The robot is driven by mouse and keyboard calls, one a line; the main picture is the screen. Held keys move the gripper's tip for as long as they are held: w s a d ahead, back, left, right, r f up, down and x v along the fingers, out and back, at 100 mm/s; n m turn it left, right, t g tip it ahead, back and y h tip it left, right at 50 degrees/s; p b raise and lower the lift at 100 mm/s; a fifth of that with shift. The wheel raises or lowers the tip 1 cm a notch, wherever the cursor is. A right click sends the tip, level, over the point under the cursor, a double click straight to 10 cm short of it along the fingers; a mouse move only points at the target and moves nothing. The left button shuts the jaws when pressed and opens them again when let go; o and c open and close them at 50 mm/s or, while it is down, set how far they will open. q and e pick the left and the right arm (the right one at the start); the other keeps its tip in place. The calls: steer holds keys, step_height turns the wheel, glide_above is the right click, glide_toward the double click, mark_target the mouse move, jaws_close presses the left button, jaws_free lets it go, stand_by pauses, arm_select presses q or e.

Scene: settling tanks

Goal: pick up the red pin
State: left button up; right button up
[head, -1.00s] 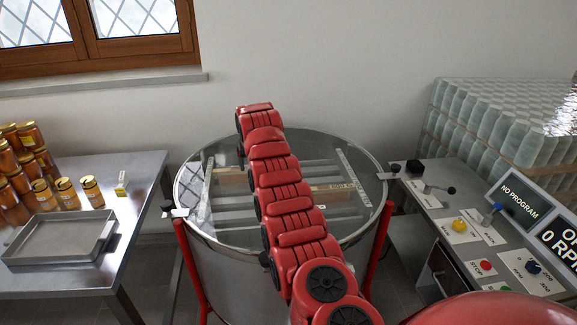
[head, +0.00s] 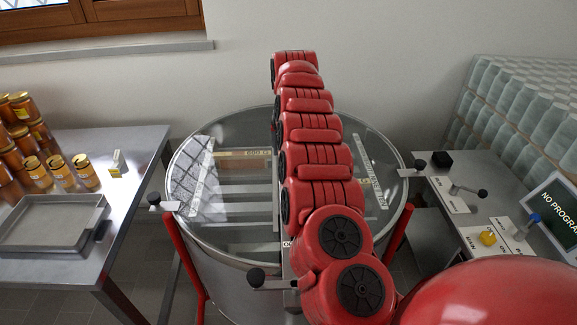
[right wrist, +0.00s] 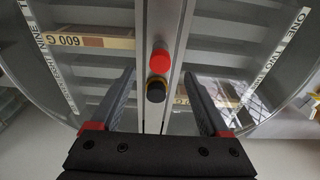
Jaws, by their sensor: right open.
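The red pin (right wrist: 160,61) shows in the right wrist view as a small red round-ended piece at the metal bar across the drum lid. A black knob with a yellowish ring (right wrist: 156,90) sits just below it in the picture. My right gripper (right wrist: 160,78) is open and empty, with one finger on each side of the pin and knob in the picture. I cannot tell how far the fingers are from the pin. In the head view my red right arm covers the middle of the lid, and the pin and gripper are hidden. My left gripper is not in view.
The round drum with a clear lid (head: 232,142) has black knobs (head: 256,277) at its rim. A steel table (head: 128,150) with honey jars and a tray (head: 50,222) stands left. A control panel (head: 462,203) and stacked glass jars (head: 520,110) are at right.

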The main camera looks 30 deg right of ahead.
steer(key=f, duration=0.3)
steer(key=shift+w+d+f+p, duration=0.15)
steer(key=shift+w+d+p, duration=0.1)
steer(key=shift+d+p, duration=0.15)
steer(key=shift+a+f, duration=0.15)
steer(key=shift+w+f+p, duration=0.2)
steer(key=shift+f+p, duration=0.3)
steer(key=shift+p, duration=0.1)
steer(key=shift+w+f+p, duration=0.15)
steer(key=shift+f+p, duration=0.5)
steer(key=shift+f, duration=0.3)
steer(key=shift+d+f, duration=0.2)
steer(key=shift+f, duration=0.4)
steer(key=shift+w+a+f, duration=0.1)
steer(key=shift+w+f, duration=0.05)
steer(key=shift+f, duration=0.5)
jaws_close()
